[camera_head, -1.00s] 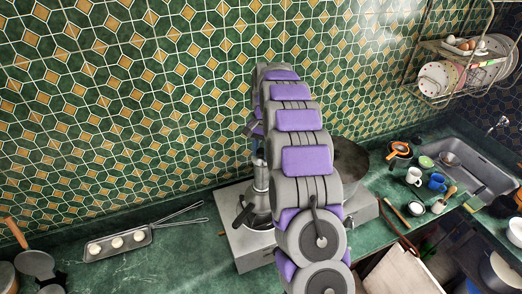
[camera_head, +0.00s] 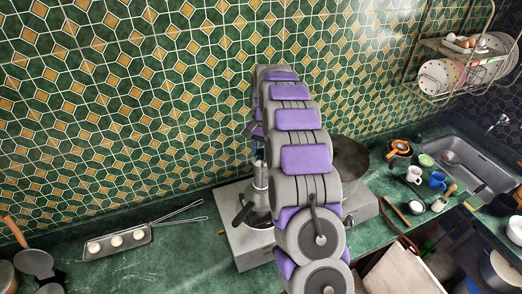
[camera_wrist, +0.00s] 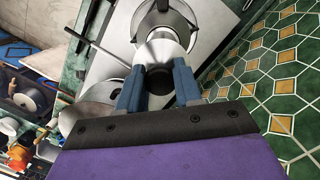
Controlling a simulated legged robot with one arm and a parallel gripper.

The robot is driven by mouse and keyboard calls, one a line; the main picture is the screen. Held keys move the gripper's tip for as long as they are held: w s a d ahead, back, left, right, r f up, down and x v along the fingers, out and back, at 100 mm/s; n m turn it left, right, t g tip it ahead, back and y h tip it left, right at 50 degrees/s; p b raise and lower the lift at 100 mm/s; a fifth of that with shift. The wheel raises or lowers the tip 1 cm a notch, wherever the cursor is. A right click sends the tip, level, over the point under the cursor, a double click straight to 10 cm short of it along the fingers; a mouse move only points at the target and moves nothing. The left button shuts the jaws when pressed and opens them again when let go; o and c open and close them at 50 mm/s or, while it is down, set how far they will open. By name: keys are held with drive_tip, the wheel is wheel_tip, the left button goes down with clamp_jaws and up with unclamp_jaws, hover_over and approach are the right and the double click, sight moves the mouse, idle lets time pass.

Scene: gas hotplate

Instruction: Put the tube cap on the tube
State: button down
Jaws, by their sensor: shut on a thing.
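My arm hides most of my gripper and the cap there.
A pan with pale round pieces (camera_head: 117,241) lies on the counter at left. Cups (camera_head: 414,174) and a sink (camera_head: 470,160) are at right. The tiled wall rises close behind.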

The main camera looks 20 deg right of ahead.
drive_tip(key=shift+f, duration=0.1)
drive_tip(key=c, duration=0.7)
unclamp_jaws()
drive_tip(key=r, duration=0.5)
drive_tip(key=w+d+r+b, duration=0.1)
drive_tip(key=r, duration=0.2)
drive_tip(key=shift+w+r, duration=0.1)
drive_tip(key=shift+r, duration=0.2)
wheel_tip(320, 180, up, 3)
drive_tip(key=shift+w+d+r+p, duration=0.1)
drive_tip(key=shift+w+p, duration=0.05)
drive_tip(key=shift+p, duration=0.8)
